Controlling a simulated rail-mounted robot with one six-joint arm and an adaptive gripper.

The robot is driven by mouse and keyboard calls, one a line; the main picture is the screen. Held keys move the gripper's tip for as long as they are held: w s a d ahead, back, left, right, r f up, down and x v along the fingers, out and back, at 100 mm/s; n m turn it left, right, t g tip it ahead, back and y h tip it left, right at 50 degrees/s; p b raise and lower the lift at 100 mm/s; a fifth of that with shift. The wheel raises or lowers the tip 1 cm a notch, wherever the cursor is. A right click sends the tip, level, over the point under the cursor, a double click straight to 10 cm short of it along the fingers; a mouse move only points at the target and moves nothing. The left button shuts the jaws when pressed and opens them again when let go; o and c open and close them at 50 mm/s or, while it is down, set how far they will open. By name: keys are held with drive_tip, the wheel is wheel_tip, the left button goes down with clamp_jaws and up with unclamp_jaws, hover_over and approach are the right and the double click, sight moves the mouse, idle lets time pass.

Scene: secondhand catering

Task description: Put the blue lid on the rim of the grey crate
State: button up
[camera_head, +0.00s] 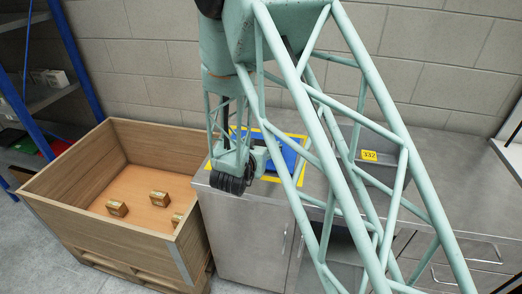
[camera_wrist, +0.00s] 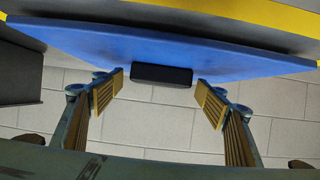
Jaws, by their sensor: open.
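The blue lid (camera_head: 289,156) lies on the steel counter inside a yellow-taped square, partly hidden behind my arm. In the wrist view, the lid (camera_wrist: 215,52) spans the upper part and carries a black handle (camera_wrist: 161,75). My gripper (camera_wrist: 160,96) is open and empty, with its two fingers apart on either side of the handle. I cannot tell how far the fingertips are from the lid.
A large wooden crate (camera_head: 103,230) holding several small boxes stands on the floor left of the counter (camera_head: 235,218). A blue shelf rack (camera_head: 72,55) is at the far left. A block wall (camera_head: 440,85) runs behind the counter.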

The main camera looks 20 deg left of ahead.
drive_tip(key=c, duration=1.1)
drive_tip(key=shift+r, duration=0.15)
drive_tip(key=shift+r+p, duration=0.4)
drive_tip(key=shift+r, duration=1.05)
drive_tip(key=shift+s+r, duration=0.2)
drive_tip(key=shift+s, duration=0.05)
drive_tip(key=s, duration=0.5)
drive_tip(key=s+r, duration=0.1)
drive_tip(key=s, duration=0.4)
drive_tip(key=s+d+p, duration=0.1)
drive_tip(key=s, duration=0.4)
drive_tip(key=shift+s+d+r, duration=0.1)
drive_tip(key=shift+s+r, duration=0.1)
drive_tip(key=shift+s, duration=0.05)
